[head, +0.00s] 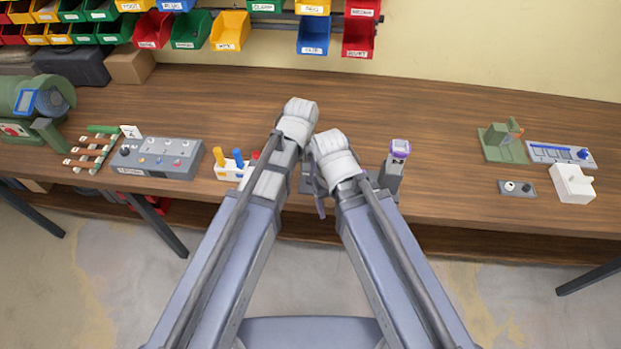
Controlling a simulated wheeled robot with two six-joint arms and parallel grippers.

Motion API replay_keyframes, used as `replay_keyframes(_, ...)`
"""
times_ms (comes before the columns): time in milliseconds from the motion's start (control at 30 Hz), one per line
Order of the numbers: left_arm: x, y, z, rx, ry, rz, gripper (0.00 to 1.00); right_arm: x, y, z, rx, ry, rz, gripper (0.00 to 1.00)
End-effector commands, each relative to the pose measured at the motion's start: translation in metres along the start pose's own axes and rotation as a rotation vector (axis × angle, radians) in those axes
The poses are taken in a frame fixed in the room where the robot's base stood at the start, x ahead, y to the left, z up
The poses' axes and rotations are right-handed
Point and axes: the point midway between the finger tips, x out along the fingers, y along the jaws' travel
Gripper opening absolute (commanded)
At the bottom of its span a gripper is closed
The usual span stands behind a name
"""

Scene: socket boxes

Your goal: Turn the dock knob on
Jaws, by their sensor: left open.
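No part is clearly marked as the dock knob. A small grey panel (530,194) at the right of the bench carries a white knob (509,187) and a dark knob (526,188). A grey control box (160,161) at the left has a black knob and several small buttons.
A block with coloured pegs (237,162) sits left of my left arm. A green fixture (503,143), a blue slider plate (562,154) and a white block (572,184) stand at the right. A green machine (38,100) is far left. The wooden bench (450,125) is clear behind my arms.

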Motion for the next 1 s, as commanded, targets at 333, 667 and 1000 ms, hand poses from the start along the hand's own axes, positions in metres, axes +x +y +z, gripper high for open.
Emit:
replay_keyframes(333, 0.011, 0.045, -0.057, -0.401, -0.011, 0.039, 0.69, 0.013, -0.001, -0.001, 0.000, 0.000, 0.000, 0.72)
replay_keyframes(667, 0.018, 0.045, -0.056, -0.413, -0.011, 0.040, 0.69, 0.019, -0.002, -0.001, 0.000, 0.000, 0.000, 0.72)
replay_keyframes(1000, 0.053, 0.047, -0.056, -0.411, -0.011, 0.040, 0.69, 0.054, -0.005, -0.003, 0.000, 0.000, 0.000, 0.72)
